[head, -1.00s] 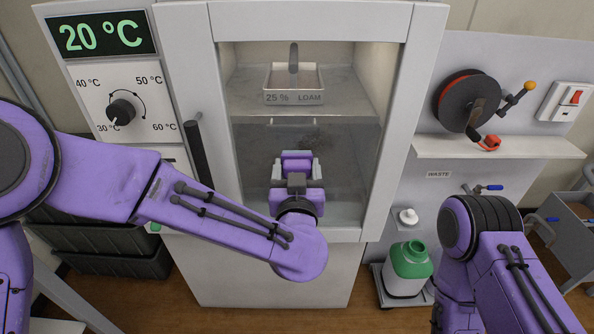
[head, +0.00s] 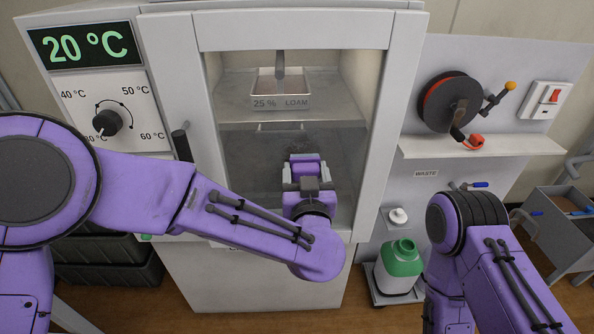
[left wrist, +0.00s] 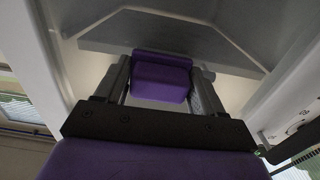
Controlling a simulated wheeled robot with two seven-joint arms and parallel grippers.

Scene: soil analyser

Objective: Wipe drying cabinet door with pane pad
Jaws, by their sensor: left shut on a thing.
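The drying cabinet door (head: 214,150) has a light grey frame around a clear pane (head: 245,165) and looks closed. My left gripper (head: 307,184) is shut on the pane pad (head: 307,163), a purple block, in front of the lower right part of the pane. The pad also shows between the dark fingers in the left wrist view (left wrist: 162,77). Whether its face touches the glass I cannot tell. Faint dark marks (head: 277,132) show on the pane, left of the pad. My right arm is at the lower right; its gripper is out of view.
Behind the pane, a tray labelled loam (head: 281,101) sits on a shelf. The door handle (head: 181,143) sticks out at the left.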

